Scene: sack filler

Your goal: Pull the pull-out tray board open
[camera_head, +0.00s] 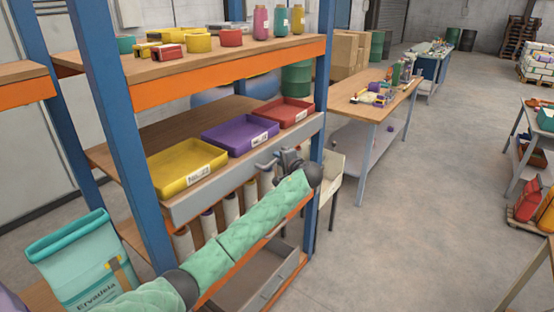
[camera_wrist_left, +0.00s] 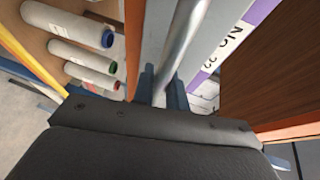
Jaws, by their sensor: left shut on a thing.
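The pull-out tray board (camera_head: 205,200) has a grey front edge and sits on the middle level of the blue and orange rack. It carries a yellow tray (camera_head: 180,172), a purple tray (camera_head: 232,136) and a red tray (camera_head: 283,112). My left gripper (camera_head: 266,165) is at the board's front, right of its middle. In the left wrist view, my left gripper (camera_wrist_left: 164,90) is shut on a grey bar handle (camera_wrist_left: 182,45). The arm hides part of the board's front in the head view. My right gripper is not in view.
A blue rack post (camera_head: 318,160) stands right of the board. Bottles hang or stand below it, with a grey drawer (camera_head: 262,280) lower down. A teal sack (camera_head: 80,262) is at the lower left.

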